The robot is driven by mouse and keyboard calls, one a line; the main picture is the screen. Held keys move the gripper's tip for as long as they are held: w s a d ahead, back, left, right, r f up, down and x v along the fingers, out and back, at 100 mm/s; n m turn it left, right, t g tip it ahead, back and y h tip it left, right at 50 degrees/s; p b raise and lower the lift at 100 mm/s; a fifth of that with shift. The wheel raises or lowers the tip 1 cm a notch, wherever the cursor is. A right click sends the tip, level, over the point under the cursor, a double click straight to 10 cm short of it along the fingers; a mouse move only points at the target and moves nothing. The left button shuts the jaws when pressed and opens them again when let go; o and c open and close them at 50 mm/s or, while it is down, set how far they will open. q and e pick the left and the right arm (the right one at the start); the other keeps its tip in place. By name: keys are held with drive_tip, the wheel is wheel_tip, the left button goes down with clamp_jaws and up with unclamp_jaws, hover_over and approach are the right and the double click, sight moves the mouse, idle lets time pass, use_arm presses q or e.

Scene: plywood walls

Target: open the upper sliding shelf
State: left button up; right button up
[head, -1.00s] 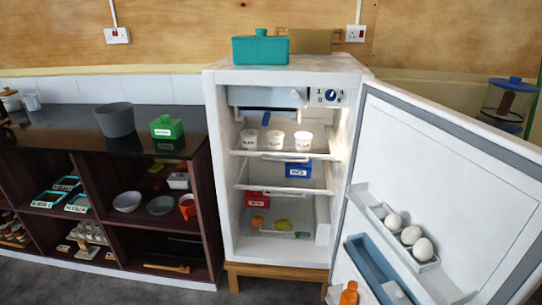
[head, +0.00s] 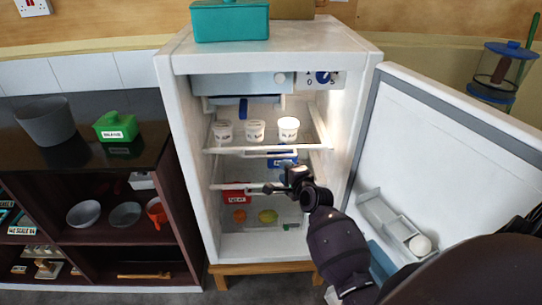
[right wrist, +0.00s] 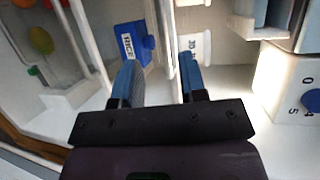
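The upper sliding shelf (head: 240,150) is a clear shelf with a white front edge inside the open fridge. Three white cups (head: 255,130) stand on it. My right gripper (head: 270,188) is in front of the fridge opening, lower in the head picture than the upper shelf's edge. In the right wrist view its two blue fingers (right wrist: 158,78) are apart with nothing held between them. That view shows a white shelf bar (right wrist: 164,38) beyond the fingertips, between a blue box (right wrist: 132,42) and a white cup (right wrist: 190,46). I cannot tell the remaining gap. My left gripper is not in view.
The fridge door (head: 455,170) stands open at the right, with an egg (head: 420,245) in its rack. A lower shelf (head: 225,186) has a red box (head: 236,193) below it. A dark cabinet (head: 60,185) stands left.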

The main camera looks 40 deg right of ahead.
sight(271, 157)
drive_tip(key=b+x, duration=0.2)
drive_tip(key=x, duration=0.8)
drive_tip(key=shift+w, duration=0.15)
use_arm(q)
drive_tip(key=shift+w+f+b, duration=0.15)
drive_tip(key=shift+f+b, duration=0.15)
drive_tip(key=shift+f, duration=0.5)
use_arm(e)
drive_tip(key=shift+w, duration=0.3)
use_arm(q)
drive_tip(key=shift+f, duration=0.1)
use_arm(e)
clamp_jaws()
